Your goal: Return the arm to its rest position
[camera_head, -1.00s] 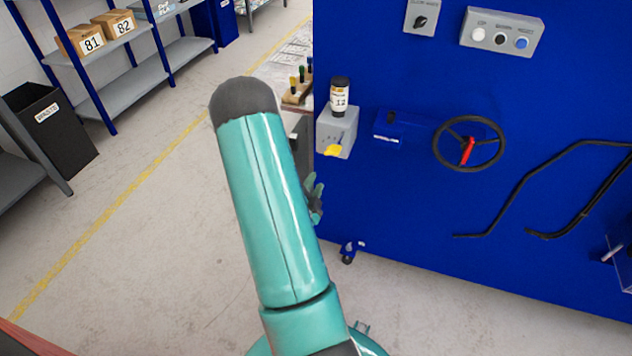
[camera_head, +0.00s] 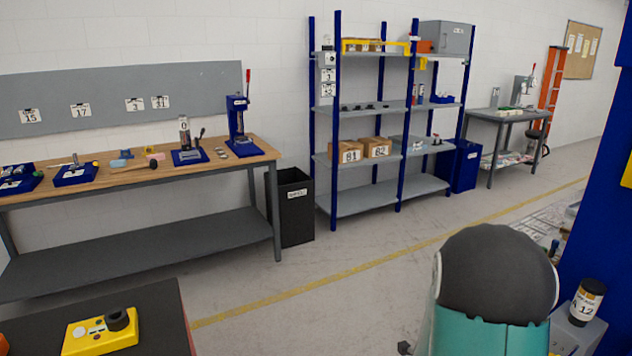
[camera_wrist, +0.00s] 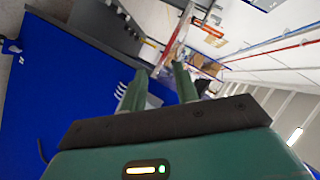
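My arm (camera_head: 490,300) shows at the bottom right of the head view, with a dark rounded joint above a teal link. It stands close in front of the edge of the blue panel (camera_head: 600,190). My gripper (camera_wrist: 158,72) shows in the wrist view, with its two green fingers apart and nothing visible between them. The wrist view is tilted, with the blue surface at left and the ceiling at right. I cannot make out my gripper in the head view.
A wooden-topped workbench (camera_head: 130,175) stands at left, with a black waste bin (camera_head: 292,208) beside it. Blue shelving (camera_head: 345,203) holds boxes. A dark table (camera_head: 150,300) with a yellow control box (camera_head: 100,332) is at near left. A black bottle (camera_head: 586,301) stands right of my arm. The middle floor is clear.

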